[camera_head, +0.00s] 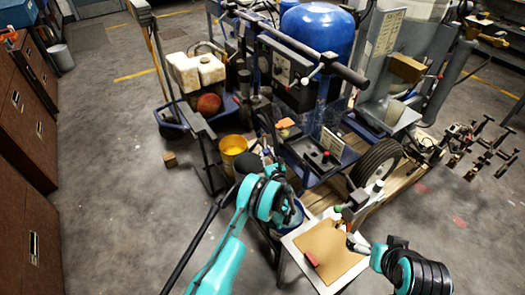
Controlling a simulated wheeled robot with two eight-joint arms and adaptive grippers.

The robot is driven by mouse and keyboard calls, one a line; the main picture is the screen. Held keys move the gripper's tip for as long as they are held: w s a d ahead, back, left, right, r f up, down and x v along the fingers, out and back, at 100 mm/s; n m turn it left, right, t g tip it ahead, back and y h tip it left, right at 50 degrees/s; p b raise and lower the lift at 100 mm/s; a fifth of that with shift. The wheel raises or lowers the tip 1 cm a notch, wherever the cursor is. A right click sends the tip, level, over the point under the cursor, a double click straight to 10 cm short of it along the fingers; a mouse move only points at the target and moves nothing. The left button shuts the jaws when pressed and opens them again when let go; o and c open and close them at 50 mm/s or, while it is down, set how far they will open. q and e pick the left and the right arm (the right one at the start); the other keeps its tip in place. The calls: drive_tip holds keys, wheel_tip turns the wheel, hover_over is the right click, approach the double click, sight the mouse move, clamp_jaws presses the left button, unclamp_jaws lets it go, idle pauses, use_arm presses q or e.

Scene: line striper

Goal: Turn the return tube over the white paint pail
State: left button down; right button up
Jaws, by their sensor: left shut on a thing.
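My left gripper (267,156) is beyond my teal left wrist, beside the striper's frame and just right of the yellow bucket. It is shut on a thin part that looks like the return tube, but the wrist hides most of the grip. A pail (297,215), likely the paint pail, is mostly hidden behind and below that wrist. Its colour and opening cannot be made out clearly. My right gripper (352,242) is low on the right, at the edge of a small table. Its fingers are too small to tell open from shut.
The yellow bucket (232,148) stands near the striper's frame. The small table (292,240) bears a tan board (328,249) and a red item (312,258).

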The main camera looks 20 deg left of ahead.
use_arm(q)
drive_tip(key=shift+d, duration=0.15)
drive_tip(key=c, duration=1.2)
unclamp_jaws()
drive_tip(key=shift+v, duration=3.75)
